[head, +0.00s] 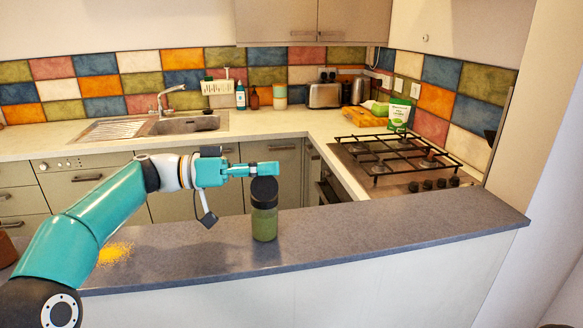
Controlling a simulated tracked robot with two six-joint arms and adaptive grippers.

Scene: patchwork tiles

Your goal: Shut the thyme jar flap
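The thyme jar (264,222) stands upright on the grey counter, with a green body and a dark top. Its dark round flap (264,190) appears raised, its face toward me; the exact angle is hard to tell. My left gripper (277,168) reaches in from the left, level, with its fingertips right at the flap's upper edge. Whether they touch it I cannot tell. Its fingers show as one narrow bar, together, with nothing between them. My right gripper is out of view.
The grey counter (400,230) is clear right of the jar. Orange-yellow powder (115,253) lies on it at the left. Behind are a gas hob (395,155), a sink (185,124) and a toaster (324,95). A brown object (6,250) sits at the left edge.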

